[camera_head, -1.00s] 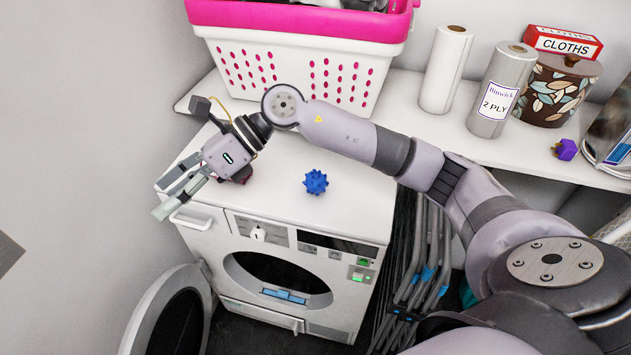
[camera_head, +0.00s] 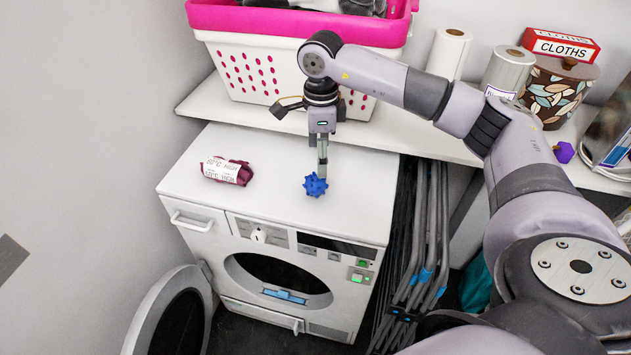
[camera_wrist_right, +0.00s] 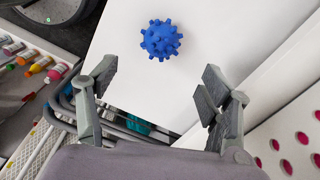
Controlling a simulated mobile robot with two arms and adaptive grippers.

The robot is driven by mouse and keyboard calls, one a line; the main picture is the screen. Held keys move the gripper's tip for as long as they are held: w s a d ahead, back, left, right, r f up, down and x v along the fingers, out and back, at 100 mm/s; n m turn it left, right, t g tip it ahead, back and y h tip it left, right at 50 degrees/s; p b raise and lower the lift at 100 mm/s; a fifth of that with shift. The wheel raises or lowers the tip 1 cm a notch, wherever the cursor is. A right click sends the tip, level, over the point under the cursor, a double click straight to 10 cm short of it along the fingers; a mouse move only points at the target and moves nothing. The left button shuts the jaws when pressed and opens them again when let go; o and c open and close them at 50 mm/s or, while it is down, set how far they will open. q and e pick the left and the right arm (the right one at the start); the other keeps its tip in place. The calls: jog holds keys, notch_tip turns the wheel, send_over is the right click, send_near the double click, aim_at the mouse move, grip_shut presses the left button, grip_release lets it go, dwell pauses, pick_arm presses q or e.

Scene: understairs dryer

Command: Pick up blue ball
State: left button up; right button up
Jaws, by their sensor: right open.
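The blue ball (camera_head: 315,185) is small and covered in blunt knobs. It lies on the white top of the dryer (camera_head: 270,190), toward its right side. My right gripper (camera_head: 321,165) points down just above and behind the ball in the head view. In the right wrist view the ball (camera_wrist_right: 161,40) lies ahead of the fingertips, roughly midway between the two open fingers (camera_wrist_right: 158,85). The fingers are apart and nothing is between them. My left gripper is not in view.
A dark red bundle with a white label (camera_head: 228,171) lies on the dryer's left part. The dryer door (camera_head: 178,318) hangs open. A pink and white basket (camera_head: 240,60) and paper rolls (camera_head: 448,52) stand on the shelf behind. Grey hoses (camera_head: 418,250) run beside the dryer.

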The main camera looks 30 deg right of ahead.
aim_at(315, 175)
notch_tip(315, 175, down, 4)
jog(key=shift+a+f+p, duration=0.1)
jog(key=shift+f+p, duration=0.05)
jog(key=shift+p, duration=0.15)
jog(key=shift+w+a+f+p, duration=0.2)
jog(key=shift+f+p, duration=0.25)
jog(key=shift+f, duration=0.85)
jog(key=shift+w+a+f+p, duration=0.15)
jog(key=shift+f+p, duration=0.25)
jog(key=shift+f, duration=0.9)
jog(key=shift+s, duration=0.15)
jog(key=shift+c, duration=0.6)
jog(key=c, duration=1.1)
